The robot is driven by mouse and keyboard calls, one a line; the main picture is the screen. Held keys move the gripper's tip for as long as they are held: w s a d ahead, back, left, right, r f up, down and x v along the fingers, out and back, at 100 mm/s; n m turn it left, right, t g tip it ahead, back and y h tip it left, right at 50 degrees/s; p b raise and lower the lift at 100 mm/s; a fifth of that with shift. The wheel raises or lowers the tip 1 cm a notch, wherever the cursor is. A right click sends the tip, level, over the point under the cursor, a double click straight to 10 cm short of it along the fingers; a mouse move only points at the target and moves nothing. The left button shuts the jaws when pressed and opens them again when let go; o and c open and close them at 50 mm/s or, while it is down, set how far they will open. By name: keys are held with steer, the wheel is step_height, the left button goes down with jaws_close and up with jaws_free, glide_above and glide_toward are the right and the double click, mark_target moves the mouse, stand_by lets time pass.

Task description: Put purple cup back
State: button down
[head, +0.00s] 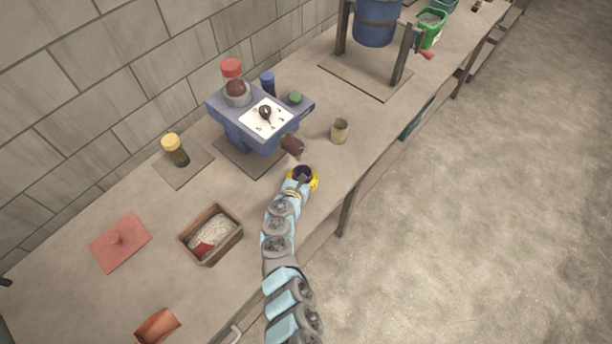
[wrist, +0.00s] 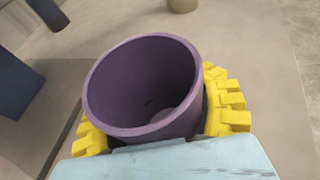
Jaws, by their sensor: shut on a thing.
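The purple cup (head: 302,174) is held in my gripper (head: 301,181) above the front part of the bench, to the right of the blue machine. In the wrist view the purple cup (wrist: 142,88) fills the middle, its open mouth toward the camera and its inside looking empty. The yellow fingers of my gripper (wrist: 158,115) are shut on it from both sides. The cup's base and the exact gap to the bench are hidden.
A blue machine (head: 238,131) with a white panel stands behind the cup. A dark red object (head: 292,146) and a tan cup (head: 340,130) are close by. A brown box (head: 211,234) with pale contents sits to the left. The bench edge is near on the right.

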steer(key=shift+f, duration=0.3)
steer(key=shift+f, duration=0.2)
steer(key=c, duration=0.7)
jaws_free()
